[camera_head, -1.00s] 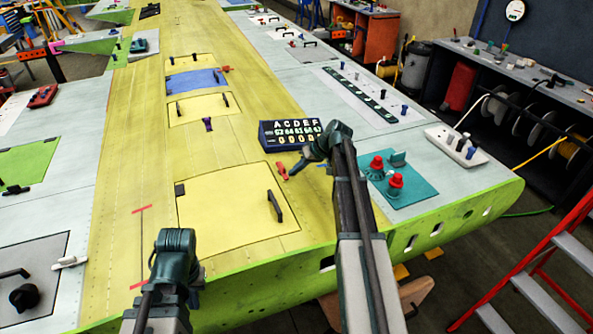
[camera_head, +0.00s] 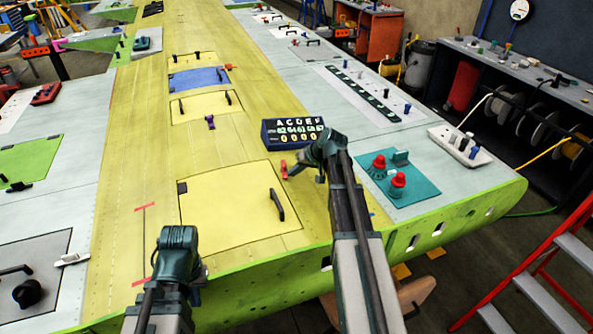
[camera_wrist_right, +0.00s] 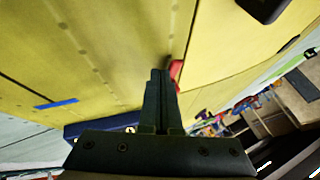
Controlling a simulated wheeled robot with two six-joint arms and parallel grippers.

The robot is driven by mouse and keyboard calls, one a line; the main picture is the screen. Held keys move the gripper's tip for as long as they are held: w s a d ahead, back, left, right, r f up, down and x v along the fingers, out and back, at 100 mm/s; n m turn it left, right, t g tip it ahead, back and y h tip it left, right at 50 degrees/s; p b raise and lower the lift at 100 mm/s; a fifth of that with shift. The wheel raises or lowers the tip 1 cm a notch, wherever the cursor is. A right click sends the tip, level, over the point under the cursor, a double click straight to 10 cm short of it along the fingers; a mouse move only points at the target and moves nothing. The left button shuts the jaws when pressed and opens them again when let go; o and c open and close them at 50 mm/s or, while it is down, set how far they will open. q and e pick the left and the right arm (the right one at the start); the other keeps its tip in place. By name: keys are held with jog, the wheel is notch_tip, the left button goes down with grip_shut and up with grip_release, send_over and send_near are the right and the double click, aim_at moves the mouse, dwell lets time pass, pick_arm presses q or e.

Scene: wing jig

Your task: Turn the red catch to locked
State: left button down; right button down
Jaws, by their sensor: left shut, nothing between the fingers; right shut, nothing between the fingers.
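The small red catch (camera_head: 284,169) sits on the yellow wing skin, just off the upper right corner of the large yellow hatch panel (camera_head: 225,205). My right gripper (camera_head: 291,175) is shut and empty, its fingertips low beside the catch, on its right in the head view. In the right wrist view the shut fingers (camera_wrist_right: 160,76) stand right against the red catch (camera_wrist_right: 176,73), which is partly hidden behind them; I cannot tell if they touch. My left gripper (camera_head: 197,294) is shut at the near edge of the wing, well away from the catch.
A dark code box (camera_head: 292,133) stands just beyond the right gripper. A teal plate with red knobs (camera_head: 398,180) lies to the right of my right arm. The hatch's black handle (camera_head: 276,205) stands up near the catch.

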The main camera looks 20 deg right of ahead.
aim_at(283, 175)
jog(key=a+m, duration=0.1)
jog(key=m+h, duration=0.1)
jog(key=shift+s+a+m+t+h, duration=0.3)
jog(key=shift+a+m+t, duration=0.1)
jog(key=m+h, duration=0.1)
jog(key=a+m, duration=0.1)
jog(key=a+m+h, duration=0.1)
jog(key=m, duration=0.1)
jog(key=shift+w+h, duration=0.3)
jog(key=shift+w+a, duration=0.25)
jog(key=shift+a, duration=0.15)
jog(key=shift+w+a, duration=0.1)
jog(key=shift+a, duration=0.05)
jog(key=shift+w, duration=0.1)
